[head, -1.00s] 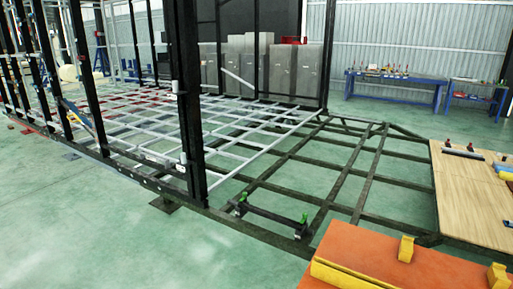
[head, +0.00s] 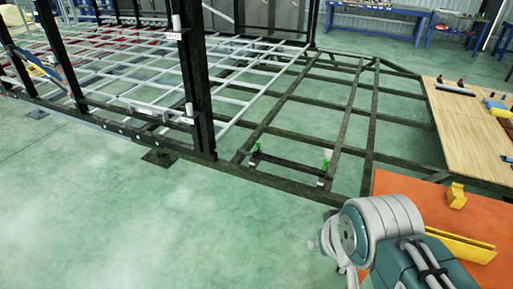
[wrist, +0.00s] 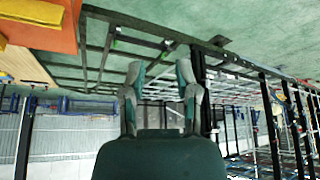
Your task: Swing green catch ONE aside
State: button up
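Two small green catches stand upright at the ends of a dark crossbar (head: 290,167) on the chassis frame. The left catch (head: 256,147) and the right catch (head: 326,155) show in the head view; no label tells which is ONE. In the upside-down wrist view, a small green spot (wrist: 117,30) shows on the frame, far beyond my gripper. My gripper (wrist: 160,70) has its two fingers apart, with nothing between them and touching nothing.
The dark chassis frame (head: 345,115) has open gaps with green floor below. Black uprights (head: 197,80) stand at left. An orange table (head: 415,195) with yellow blocks and a wooden board (head: 470,130) with tools lie at right. The floor at lower left is clear.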

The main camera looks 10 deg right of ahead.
aim_at(258, 143)
jog(key=i+j+z, duration=0.15)
jog(key=i+j, duration=0.4)
jog(key=i, duration=0.4)
jog(key=i+j+z, duration=0.15)
jog(key=i+j, duration=0.5)
jog(key=i, duration=0.25)
jog(key=i+j+z, duration=0.15)
jog(key=i+j, duration=0.6)
jog(key=i+l, duration=0.05)
jog(key=i, duration=0.05)
